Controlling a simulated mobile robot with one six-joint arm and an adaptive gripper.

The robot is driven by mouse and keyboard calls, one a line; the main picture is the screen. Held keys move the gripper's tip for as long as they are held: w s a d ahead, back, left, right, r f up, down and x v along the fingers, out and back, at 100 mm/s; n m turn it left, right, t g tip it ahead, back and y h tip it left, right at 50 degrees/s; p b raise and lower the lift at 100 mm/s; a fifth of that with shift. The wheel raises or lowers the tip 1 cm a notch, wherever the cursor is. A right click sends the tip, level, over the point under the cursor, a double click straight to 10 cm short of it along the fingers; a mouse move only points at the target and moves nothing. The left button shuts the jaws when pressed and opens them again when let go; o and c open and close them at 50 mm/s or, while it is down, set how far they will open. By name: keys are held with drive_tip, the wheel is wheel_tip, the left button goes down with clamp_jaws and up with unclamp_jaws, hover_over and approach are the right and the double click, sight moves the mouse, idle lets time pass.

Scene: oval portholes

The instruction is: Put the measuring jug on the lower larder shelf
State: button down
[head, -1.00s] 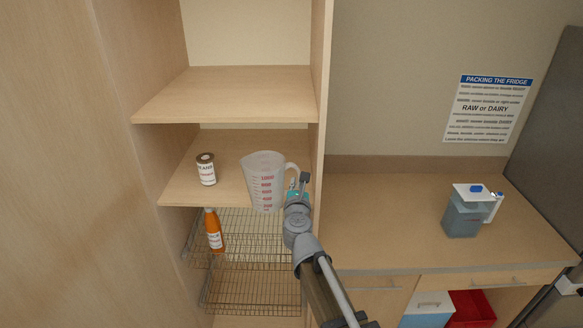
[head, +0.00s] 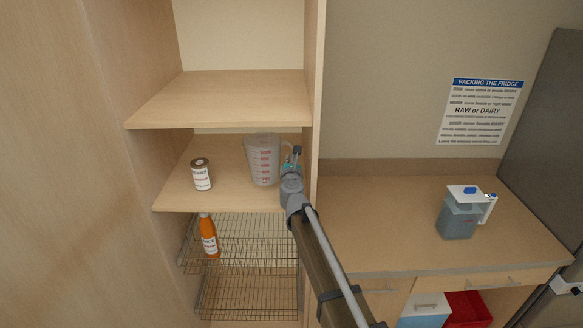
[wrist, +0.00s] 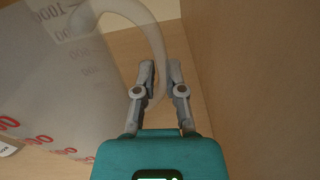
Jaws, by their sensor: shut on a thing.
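The measuring jug (head: 263,160) is translucent with red markings and stands upright in the head view, at the lower wooden larder shelf (head: 222,198). Whether its base touches the shelf I cannot tell. My gripper (head: 294,158) is at the jug's right side, by its handle. In the wrist view the jug (wrist: 60,75) fills the left, and its pale curved handle (wrist: 152,45) runs down between the fingers of my gripper (wrist: 160,75), which are shut on it. The jug's base is hidden in the wrist view.
The upper shelf (head: 220,100) is empty. Wire racks (head: 250,285) below hold an orange bottle (head: 209,236). The larder's right side wall (head: 315,90) is close to my gripper. A lidded jug (head: 461,213) stands on the counter (head: 380,225).

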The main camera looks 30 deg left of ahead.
idle(0.3)
drive_tip(key=shift+w+a, duration=0.15)
drive_tip(key=shift+w, duration=0.05)
drive_tip(key=shift+w+a+f+b, duration=0.2)
drive_tip(key=shift+w+f+b, duration=0.1)
drive_tip(key=shift+f+b, duration=1.5)
drive_tip(key=c, duration=0.7)
unclamp_jaws()
